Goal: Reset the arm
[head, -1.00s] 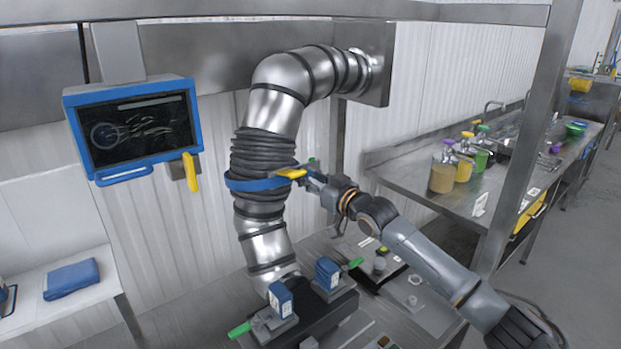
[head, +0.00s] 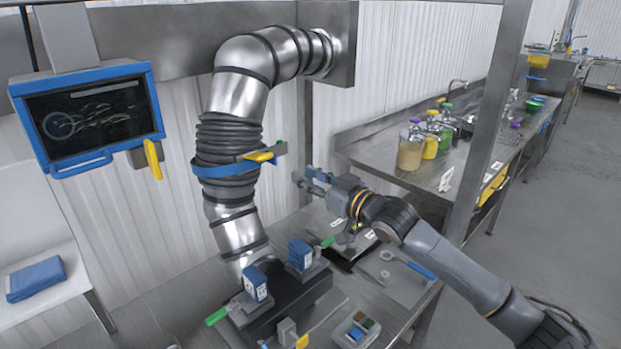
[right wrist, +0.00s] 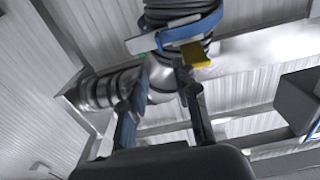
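My right gripper (head: 306,178) reaches in from the right with its fingers pointing left. Its two fingers are apart with nothing between them, and the right wrist view also shows them spread (right wrist: 160,75). It is clear of the blue clamp band (head: 224,170) and its yellow lever (head: 261,156), which sit around the black bellows of the metal duct (head: 240,95). In the right wrist view the band (right wrist: 195,30) and lever (right wrist: 196,54) lie just beyond the fingertips. My left gripper is out of view.
A blue-framed screen (head: 92,118) hangs at the left. Below the duct stand blue devices with green handles (head: 254,284). A steel counter (head: 385,175) with several sauce containers is at the right, behind a steel post (head: 497,110). Gap between gripper and duct is free.

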